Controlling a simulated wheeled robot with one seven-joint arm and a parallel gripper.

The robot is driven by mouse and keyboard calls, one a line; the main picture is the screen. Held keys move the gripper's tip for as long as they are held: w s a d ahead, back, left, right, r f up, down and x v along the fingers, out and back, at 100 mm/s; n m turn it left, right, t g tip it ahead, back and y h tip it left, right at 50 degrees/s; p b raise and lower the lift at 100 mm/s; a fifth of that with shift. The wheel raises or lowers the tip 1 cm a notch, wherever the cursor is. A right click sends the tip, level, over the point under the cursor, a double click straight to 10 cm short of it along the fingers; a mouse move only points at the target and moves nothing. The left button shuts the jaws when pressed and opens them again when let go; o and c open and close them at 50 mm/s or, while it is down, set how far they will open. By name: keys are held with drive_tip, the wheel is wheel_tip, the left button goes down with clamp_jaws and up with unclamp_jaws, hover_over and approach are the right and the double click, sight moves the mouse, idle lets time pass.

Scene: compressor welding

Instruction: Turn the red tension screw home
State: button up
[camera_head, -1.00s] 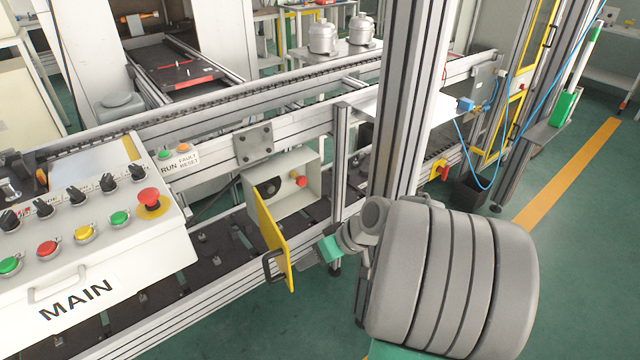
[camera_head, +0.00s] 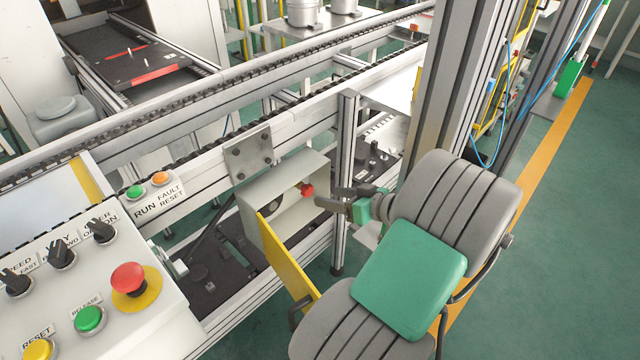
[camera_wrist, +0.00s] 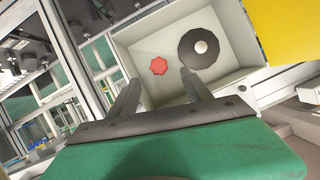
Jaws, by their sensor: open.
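The red tension screw (camera_head: 307,189) sits inside a light grey open box (camera_head: 318,162) fixed to the conveyor frame. In the wrist view it shows as a small red lobed knob (camera_wrist: 159,66) on the box's back wall. My gripper (camera_head: 321,195) is just outside the box opening, close to the screw in the head view. In the wrist view my gripper (camera_wrist: 160,84) is open and empty, its two fingers pointing into the box, with the screw beyond and between the tips. No contact with the screw shows.
A dark round wheel (camera_wrist: 199,47) with a pale hub sits beside the screw in the box. The box's yellow door (camera_head: 284,258) hangs open. A metal post (camera_head: 345,185) stands right of the box. A control panel (camera_head: 92,270) with buttons is at left.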

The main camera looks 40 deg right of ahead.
sight(310, 191)
drive_tip(key=b+x, duration=0.1)
drive_tip(key=x, duration=0.6)
drive_tip(key=shift+w+f, duration=0.1)
drive_tip(key=shift+w, duration=0.25)
clamp_jaws()
idle(0.7)
idle(1.0)
